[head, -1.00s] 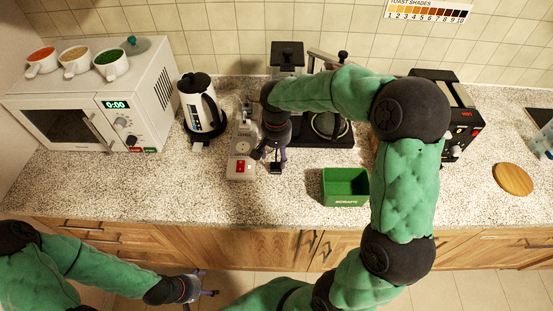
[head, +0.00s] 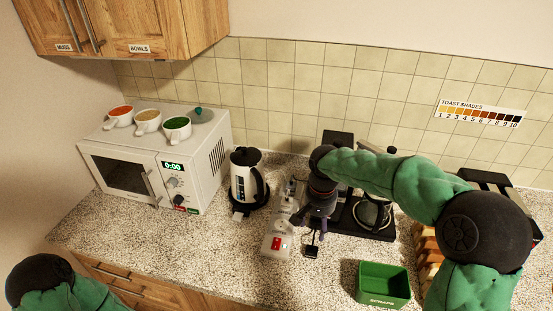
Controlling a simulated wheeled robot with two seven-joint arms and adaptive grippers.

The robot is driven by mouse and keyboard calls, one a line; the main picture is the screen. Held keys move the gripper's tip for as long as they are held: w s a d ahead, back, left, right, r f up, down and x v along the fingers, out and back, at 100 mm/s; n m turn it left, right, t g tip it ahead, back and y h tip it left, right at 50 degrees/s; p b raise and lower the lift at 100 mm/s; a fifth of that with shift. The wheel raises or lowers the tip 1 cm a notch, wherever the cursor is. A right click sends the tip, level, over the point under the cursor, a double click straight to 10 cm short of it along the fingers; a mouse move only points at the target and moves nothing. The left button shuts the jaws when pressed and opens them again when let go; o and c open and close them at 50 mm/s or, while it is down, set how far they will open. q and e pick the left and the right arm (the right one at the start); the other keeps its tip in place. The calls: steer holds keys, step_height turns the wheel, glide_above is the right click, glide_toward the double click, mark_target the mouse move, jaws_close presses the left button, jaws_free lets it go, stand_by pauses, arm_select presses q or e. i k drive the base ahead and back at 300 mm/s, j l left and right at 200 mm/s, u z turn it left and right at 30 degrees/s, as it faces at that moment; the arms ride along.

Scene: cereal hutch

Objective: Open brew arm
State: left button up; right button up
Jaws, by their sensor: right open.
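The coffee maker (head: 382,234) stands on the counter right of centre, with a black base and a glass carafe (head: 373,214). My right arm crosses in front of it and hides much of its middle. A light metal part with a black knob (head: 392,150) shows just above my arm; I cannot tell for sure that it is the brew arm, or how far it is turned. My right gripper (head: 314,221) is open and points down in front of the coffee maker's left side, holding nothing visible. Only the upper part of my left arm shows, at the lower left.
A power strip (head: 279,240) with a red switch and a black plug-like piece (head: 312,251) lie near my right gripper. A kettle (head: 247,179) and microwave (head: 150,165) stand left. A green scraps bin (head: 383,286), bread slices (head: 430,258) and toaster (head: 487,181) are right.

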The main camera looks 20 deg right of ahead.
mark_target(369, 147)
steer(key=k, duration=1)
